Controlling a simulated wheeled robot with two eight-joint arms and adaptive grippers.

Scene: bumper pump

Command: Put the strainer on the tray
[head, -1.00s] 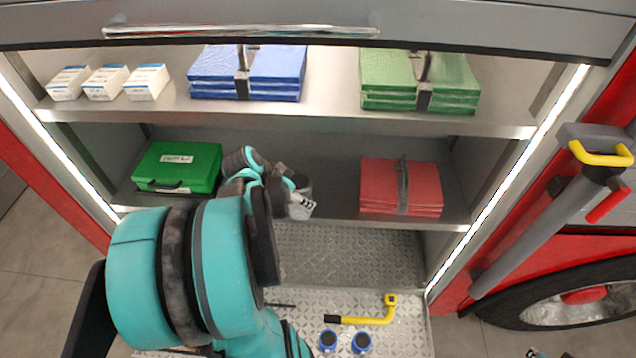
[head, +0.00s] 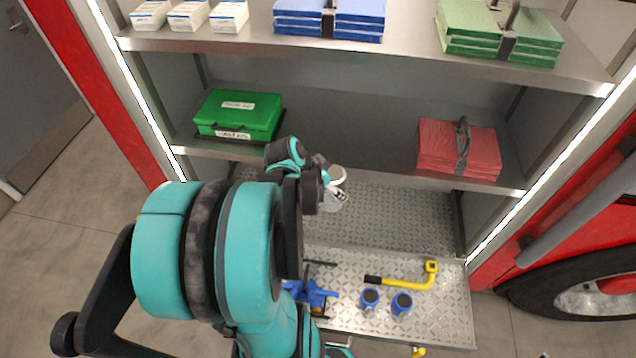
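The strainer (head: 334,199) is a small greyish, see-through piece with a pale rim and a black-and-white label. My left gripper (head: 326,188) is shut on it, seen from behind, with its fingers partly hidden by my own wrist. The strainer hangs in front of the middle shelf's edge and appears above the metal tray. The tray (head: 440,318) is a pulled-out diamond-plate surface at the bottom of the cabinet. My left arm hides part of its left side. My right gripper is not in view.
On the tray lie a yellow wrench (head: 410,282), two blue couplings (head: 370,299) and a blue tool (head: 313,293). The middle shelf holds a green case (head: 238,115) and red pads (head: 458,149). The tray's right front is fairly clear.

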